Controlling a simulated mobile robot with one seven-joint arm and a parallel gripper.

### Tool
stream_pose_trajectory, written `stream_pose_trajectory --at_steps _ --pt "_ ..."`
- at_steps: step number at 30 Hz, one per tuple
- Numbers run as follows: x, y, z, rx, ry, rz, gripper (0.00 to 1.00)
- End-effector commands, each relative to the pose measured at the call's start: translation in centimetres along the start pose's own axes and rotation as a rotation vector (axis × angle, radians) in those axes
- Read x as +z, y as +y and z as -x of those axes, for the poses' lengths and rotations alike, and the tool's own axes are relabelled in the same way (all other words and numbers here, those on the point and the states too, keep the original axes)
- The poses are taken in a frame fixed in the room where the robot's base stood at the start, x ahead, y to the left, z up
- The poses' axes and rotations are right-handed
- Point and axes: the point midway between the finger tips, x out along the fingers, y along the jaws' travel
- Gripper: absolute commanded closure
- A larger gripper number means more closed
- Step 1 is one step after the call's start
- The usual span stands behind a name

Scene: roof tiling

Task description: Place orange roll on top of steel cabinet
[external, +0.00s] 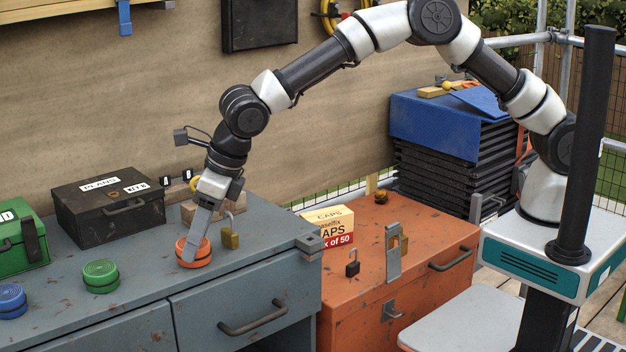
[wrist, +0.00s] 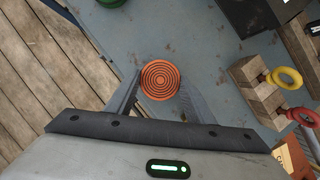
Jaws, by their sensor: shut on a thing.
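The orange roll (external: 195,251) is a short, ribbed coil at the top of the grey-blue steel cabinet (external: 150,290), near its middle. My gripper (external: 194,246) points down from above, with its fingers around the roll and shut on it. In the wrist view the roll (wrist: 160,80) shows its ringed top between the two fingertips of my gripper (wrist: 158,88). The roll appears to be at the level of the cabinet top; whether it touches the surface I cannot tell for sure.
A green roll (external: 100,276) and a blue roll (external: 10,301) stand to the left. A black box (external: 108,210), green case (external: 20,240) and brass padlock (external: 230,236) share the cabinet top. An orange chest (external: 345,295) with a caps box (external: 328,226) stands to the right.

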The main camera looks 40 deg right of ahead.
Motion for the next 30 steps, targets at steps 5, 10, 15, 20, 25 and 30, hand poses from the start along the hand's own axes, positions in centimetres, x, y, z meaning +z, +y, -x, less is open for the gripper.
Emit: stream_pose_trajectory --at_steps 5,10,15,20,25,30 --pt "-0.1 0.0 -0.3 0.000 0.001 -0.001 0.45" --pt "-0.1 0.0 -0.3 0.000 0.001 0.000 0.33" --pt "-0.1 0.0 -0.3 0.000 0.001 0.000 0.33" --pt "0.1 0.0 0.8 0.000 0.000 0.000 0.33" --pt "0.2 0.0 4.2 0.001 -0.002 0.000 0.33" --pt "0.2 0.0 7.9 0.001 -0.002 0.000 0.33"
